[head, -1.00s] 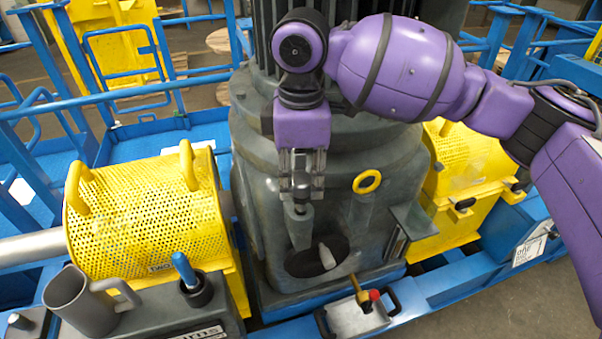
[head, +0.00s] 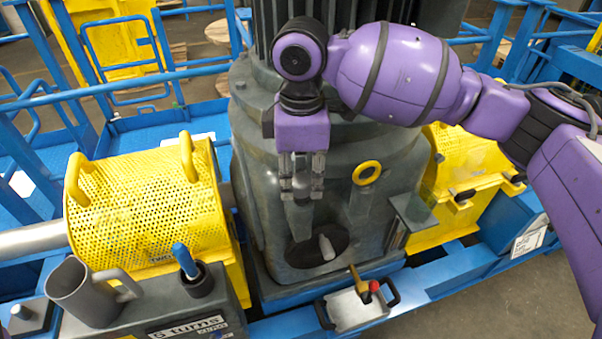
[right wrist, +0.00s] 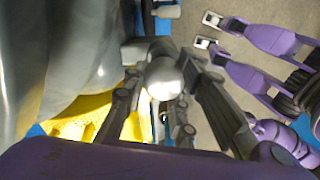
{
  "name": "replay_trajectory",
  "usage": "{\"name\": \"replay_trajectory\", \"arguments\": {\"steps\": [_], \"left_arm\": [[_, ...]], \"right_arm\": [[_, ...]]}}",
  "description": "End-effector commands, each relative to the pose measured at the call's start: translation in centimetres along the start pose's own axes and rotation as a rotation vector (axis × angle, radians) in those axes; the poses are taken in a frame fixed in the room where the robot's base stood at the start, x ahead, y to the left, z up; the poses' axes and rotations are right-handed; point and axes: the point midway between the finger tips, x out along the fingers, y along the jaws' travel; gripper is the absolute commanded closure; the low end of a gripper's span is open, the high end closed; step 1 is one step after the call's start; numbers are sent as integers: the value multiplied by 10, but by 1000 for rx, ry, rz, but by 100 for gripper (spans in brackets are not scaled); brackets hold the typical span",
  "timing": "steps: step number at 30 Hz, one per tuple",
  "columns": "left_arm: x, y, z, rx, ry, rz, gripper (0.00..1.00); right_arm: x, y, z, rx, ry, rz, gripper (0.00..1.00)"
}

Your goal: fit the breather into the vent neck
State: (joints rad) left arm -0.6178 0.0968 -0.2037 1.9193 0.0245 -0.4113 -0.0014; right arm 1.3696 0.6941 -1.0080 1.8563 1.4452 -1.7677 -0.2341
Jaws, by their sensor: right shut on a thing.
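My right gripper (head: 302,190) points down in front of the large grey gear housing and is shut on the breather. In the right wrist view the breather (right wrist: 163,77) is a pale, rounded piece between the dark fingers. My left gripper is not in view.
A yellow perforated guard (head: 145,215), a grey mug (head: 85,295) and a blue-handled tool (head: 185,262) stand left.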

Motion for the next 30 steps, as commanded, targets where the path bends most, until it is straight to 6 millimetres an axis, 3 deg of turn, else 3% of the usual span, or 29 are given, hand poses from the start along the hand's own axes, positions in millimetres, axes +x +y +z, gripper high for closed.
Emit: {"name": "replay_trajectory", "arguments": {"steps": [11,12,16,26,30], "left_arm": [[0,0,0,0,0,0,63],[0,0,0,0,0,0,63],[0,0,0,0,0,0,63],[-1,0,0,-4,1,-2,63],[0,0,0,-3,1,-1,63]], "right_arm": [[9,0,0,-1,1,0,100],[9,0,0,-1,1,0,70],[9,0,0,-1,1,0,53],[8,0,0,0,0,0,52],[-6,1,0,0,1,3,52]]}}
